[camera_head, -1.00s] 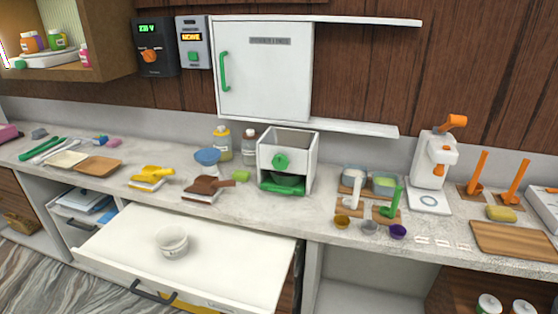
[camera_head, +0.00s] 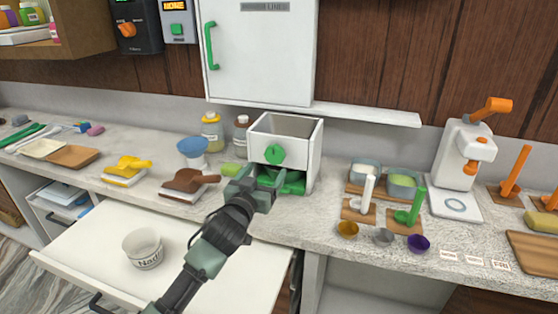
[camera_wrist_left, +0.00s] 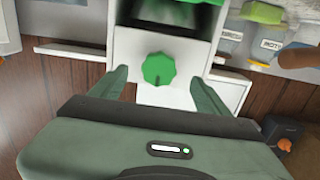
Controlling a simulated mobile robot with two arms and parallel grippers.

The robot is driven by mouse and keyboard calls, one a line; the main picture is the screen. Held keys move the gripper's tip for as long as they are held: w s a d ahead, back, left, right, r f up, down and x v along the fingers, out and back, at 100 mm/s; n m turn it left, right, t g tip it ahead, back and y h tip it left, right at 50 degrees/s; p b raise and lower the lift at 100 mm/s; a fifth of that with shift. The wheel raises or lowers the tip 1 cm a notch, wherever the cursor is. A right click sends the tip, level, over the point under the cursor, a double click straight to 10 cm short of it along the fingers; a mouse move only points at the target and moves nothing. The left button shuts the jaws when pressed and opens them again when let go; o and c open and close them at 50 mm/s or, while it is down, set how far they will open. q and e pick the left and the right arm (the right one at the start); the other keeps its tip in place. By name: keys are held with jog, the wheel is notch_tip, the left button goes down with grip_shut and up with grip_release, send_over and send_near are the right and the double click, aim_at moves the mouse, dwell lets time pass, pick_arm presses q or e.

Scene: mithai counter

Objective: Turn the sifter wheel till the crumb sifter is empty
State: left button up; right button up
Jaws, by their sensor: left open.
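The crumb sifter (camera_head: 302,135) is a white open-topped box standing on the counter. Its green wheel (camera_head: 274,153) is on the front face, with a green tray (camera_head: 293,184) low in the opening beneath. My left gripper (camera_head: 262,178) is in front of the sifter, just below the wheel in the head view, and partly hides the tray. In the left wrist view the open fingers (camera_wrist_left: 162,88) stand on either side of the wheel (camera_wrist_left: 159,69), apart from it and empty. The sifter's contents cannot be made out. My right gripper is not in view.
An open white drawer (camera_head: 205,262) holding a white tub (camera_head: 143,249) juts out below my left arm. A blue-topped container (camera_head: 193,152) and bottles stand left of the sifter. Scoops on wooden boards and small cups stand right of it. A white cabinet (camera_head: 262,55) hangs above.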

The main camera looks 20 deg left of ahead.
aim_at(274, 157)
pick_arm(q)
jog(key=w, duration=0.1)
jog(key=w+r+p, duration=0.1)
jog(key=w, duration=0.1)
jog(key=shift+w+r, duration=0.15)
jog(key=shift+w, duration=0.15)
jog(key=shift+w+d+f, duration=0.1)
jog(key=shift+w+f, duration=0.05)
jog(key=shift+w, duration=0.5)
jog(key=shift+w+f, duration=0.1)
jog(key=shift+w, duration=1.05)
jog(key=c, duration=1.2)
jog(key=shift+c, duration=0.9)
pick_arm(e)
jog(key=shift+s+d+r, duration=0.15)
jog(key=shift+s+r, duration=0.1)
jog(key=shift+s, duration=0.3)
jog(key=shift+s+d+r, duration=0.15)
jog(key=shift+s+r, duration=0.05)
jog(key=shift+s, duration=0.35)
